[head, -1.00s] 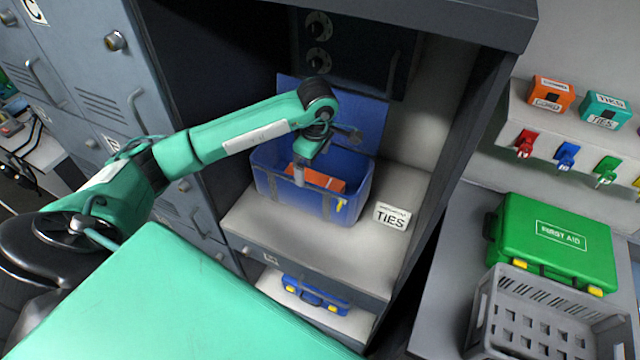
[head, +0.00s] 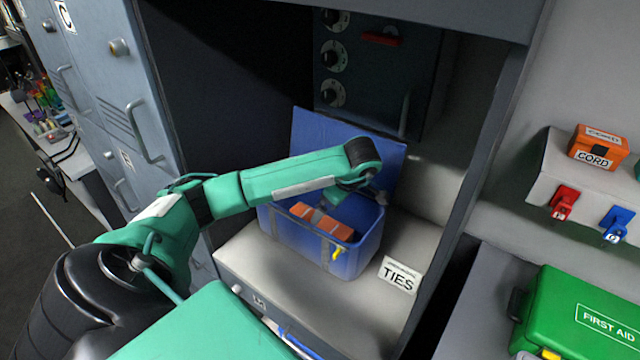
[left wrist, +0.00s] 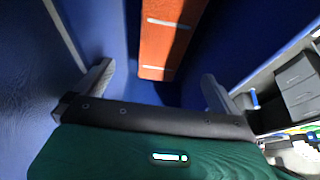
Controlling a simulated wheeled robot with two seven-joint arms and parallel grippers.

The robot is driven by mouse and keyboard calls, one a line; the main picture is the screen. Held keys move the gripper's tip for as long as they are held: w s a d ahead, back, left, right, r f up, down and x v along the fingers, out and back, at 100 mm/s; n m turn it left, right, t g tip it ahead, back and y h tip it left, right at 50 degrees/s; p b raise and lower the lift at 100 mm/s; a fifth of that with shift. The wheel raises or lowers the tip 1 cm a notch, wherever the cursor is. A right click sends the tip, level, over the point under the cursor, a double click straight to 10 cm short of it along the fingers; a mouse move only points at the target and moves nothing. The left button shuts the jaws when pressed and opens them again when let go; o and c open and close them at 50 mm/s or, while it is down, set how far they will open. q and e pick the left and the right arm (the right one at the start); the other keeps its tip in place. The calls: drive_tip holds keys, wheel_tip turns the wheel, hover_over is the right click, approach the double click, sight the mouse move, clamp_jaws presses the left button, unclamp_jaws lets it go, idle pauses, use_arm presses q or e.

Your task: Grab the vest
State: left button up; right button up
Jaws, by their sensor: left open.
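The orange vest, with pale stripes, lies folded in the blue box (head: 365,245), whose lid stands open. In the head view the vest (head: 338,228) is partly hidden by my left gripper (head: 322,212), which reaches down into the box. In the left wrist view the vest (left wrist: 168,45) is a flat orange strip ahead of my left gripper (left wrist: 155,85). The two fingers are wide apart with nothing between them. Part of the vest lies outside the picture. My right gripper is not in view.
The box stands on a pale shelf (head: 285,285) in an open cabinet, with a TIES label (head: 398,275) in front at right. Its raised lid (head: 375,150) is behind my gripper. A green first aid case (head: 590,315) is on the right counter.

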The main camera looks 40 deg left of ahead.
use_arm(q)
drive_tip(key=p, duration=0.2)
hover_over(323, 225)
drive_tip(key=f, duration=0.4)
drive_tip(key=shift+w+d+f, duration=0.1)
drive_tip(key=shift+d, duration=0.1)
drive_tip(key=shift+a+f, duration=0.1)
drive_tip(key=shift+f, duration=0.45)
drive_tip(key=shift+a+f, duration=0.1)
drive_tip(key=shift+f, duration=0.1)
drive_tip(key=p+x, duration=0.1)
drive_tip(key=x, duration=0.1)
drive_tip(key=p+x, duration=0.1)
drive_tip(key=p, duration=0.1)
drive_tip(key=shift+s+a+f, duration=0.1)
drive_tip(key=shift+s+f, duration=0.15)
drive_tip(key=shift+f, duration=0.1)
drive_tip(key=shift+a+f, duration=0.15)
drive_tip(key=shift+f, duration=0.35)
drive_tip(key=shift+c, duration=1.3)
drive_tip(key=c, duration=0.7)
drive_tip(key=shift+c, duration=0.6)
